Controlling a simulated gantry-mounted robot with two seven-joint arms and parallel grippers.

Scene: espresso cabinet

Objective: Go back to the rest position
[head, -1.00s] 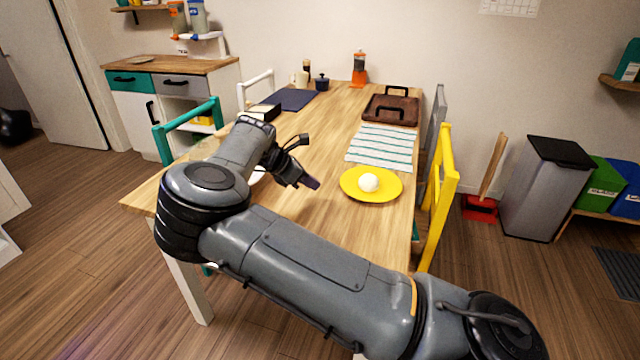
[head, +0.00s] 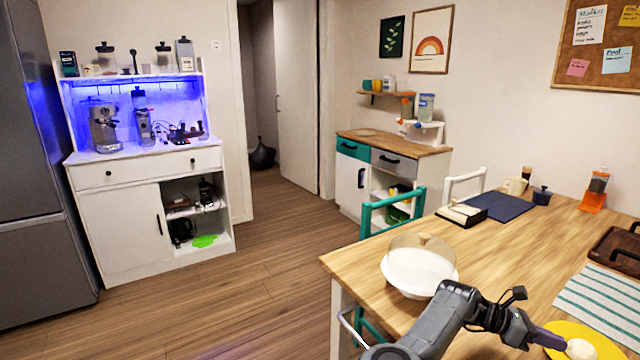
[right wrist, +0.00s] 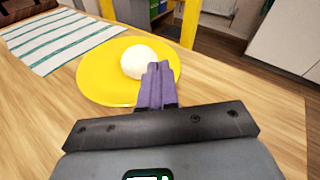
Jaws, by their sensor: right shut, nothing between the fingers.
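My right gripper (head: 548,338) reaches in over the dining table (head: 490,265) at the lower right of the head view. In the right wrist view its purple fingers (right wrist: 157,82) are together with nothing between them. The fingertips show in front of a yellow plate (right wrist: 105,85) that holds a round white ball-like thing (right wrist: 140,60). Whether they touch the plate I cannot tell. The plate (head: 605,341) and the white thing (head: 580,349) also show at the lower right edge of the head view. My left gripper is not in view.
A white dish with a clear domed lid (head: 420,272) stands near the table's left edge. The white espresso cabinet (head: 140,225) stands left, with open floor between.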

